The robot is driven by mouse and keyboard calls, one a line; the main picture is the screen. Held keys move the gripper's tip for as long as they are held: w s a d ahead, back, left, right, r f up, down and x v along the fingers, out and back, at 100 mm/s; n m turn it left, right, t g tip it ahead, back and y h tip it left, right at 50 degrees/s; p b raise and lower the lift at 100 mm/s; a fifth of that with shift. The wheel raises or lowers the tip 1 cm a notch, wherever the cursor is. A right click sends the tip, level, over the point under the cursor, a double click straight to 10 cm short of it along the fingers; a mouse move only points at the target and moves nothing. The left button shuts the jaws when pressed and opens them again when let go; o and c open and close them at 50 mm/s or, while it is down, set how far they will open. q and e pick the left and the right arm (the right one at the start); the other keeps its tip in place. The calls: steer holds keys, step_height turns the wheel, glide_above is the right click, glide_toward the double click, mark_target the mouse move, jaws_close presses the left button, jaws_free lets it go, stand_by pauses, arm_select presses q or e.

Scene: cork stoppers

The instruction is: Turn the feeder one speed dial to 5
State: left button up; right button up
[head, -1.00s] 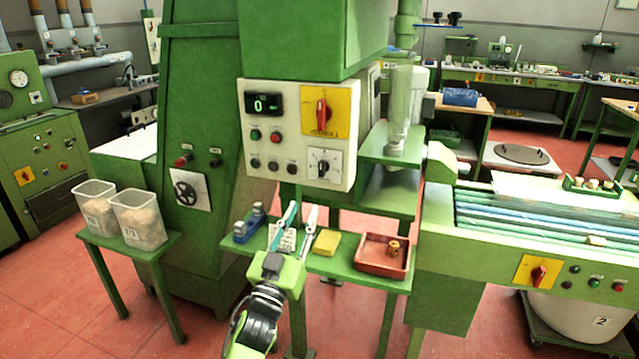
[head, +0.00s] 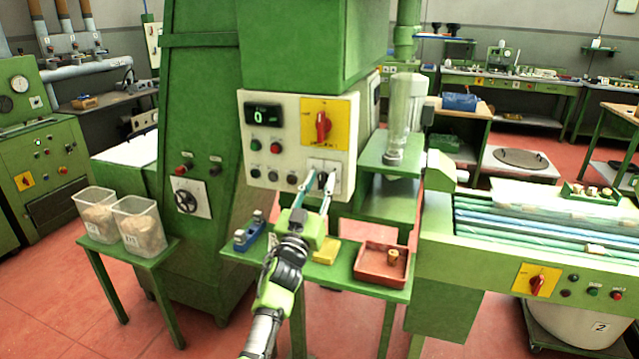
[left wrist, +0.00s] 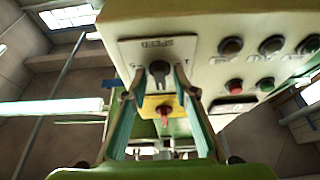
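The speed dial (head: 322,181) is a dark knob on a white plate at the lower right of the white control panel (head: 285,105). It also shows in the left wrist view (left wrist: 159,70), where the plate reads upside down. My left gripper (head: 320,186) is in front of this dial, fingers apart. In the left wrist view the open fingertips (left wrist: 157,93) lie to either side of the knob, with gaps, and hold nothing. The number the knob points to cannot be read. The green digital display (head: 265,115) shows 0. My right gripper is not in view.
A red rotary switch on a yellow plate (head: 324,122) sits just above the dial. Several round buttons (head: 273,176) lie left of it. Below, a green shelf (head: 330,278) holds a blue item (head: 249,231), a yellow block (head: 325,251) and a red tray (head: 385,278).

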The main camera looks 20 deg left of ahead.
arm_select(q)
jaws_close()
steer(key=shift+m, duration=0.3)
